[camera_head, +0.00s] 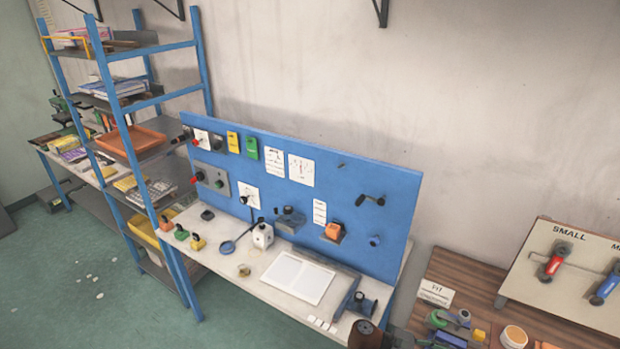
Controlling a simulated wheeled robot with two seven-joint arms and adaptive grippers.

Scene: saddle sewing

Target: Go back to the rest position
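Neither of my grippers can be made out in the head view, and no arm comes in from the left or the right. A white workbench (208,257) with an upright blue panel (385,185) stands in the middle against the wall. A dark brown round object (366,334) is cut off by the bottom edge.
A blue shelf rack (113,110) with trays and papers stands at the left. A brown wooden table (465,275) at the right holds a board marked SMALL (570,285) with red and blue handles. The green floor (75,280) at the lower left is mostly clear, with small pale scraps.

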